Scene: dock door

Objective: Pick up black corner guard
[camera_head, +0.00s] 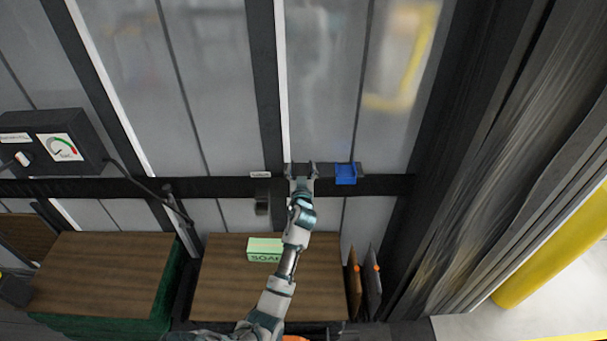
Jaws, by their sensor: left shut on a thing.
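My left gripper (301,170) reaches up from the bottom of the head view to the black horizontal rail across the panelled door. It is shut on a dark piece, the black corner guard (301,171), which lies between its fingers. The guard is hard to tell from the black rail behind it, and the fingers hide part of it. A blue piece (345,174) sits on the rail just right of the gripper, apart from it. My right gripper is not in view.
A green-labelled soap box (265,250) stands on a brown wooden top (225,285) below. A black bracket (262,203) hangs below the rail. A yellow post (545,260) stands at right.

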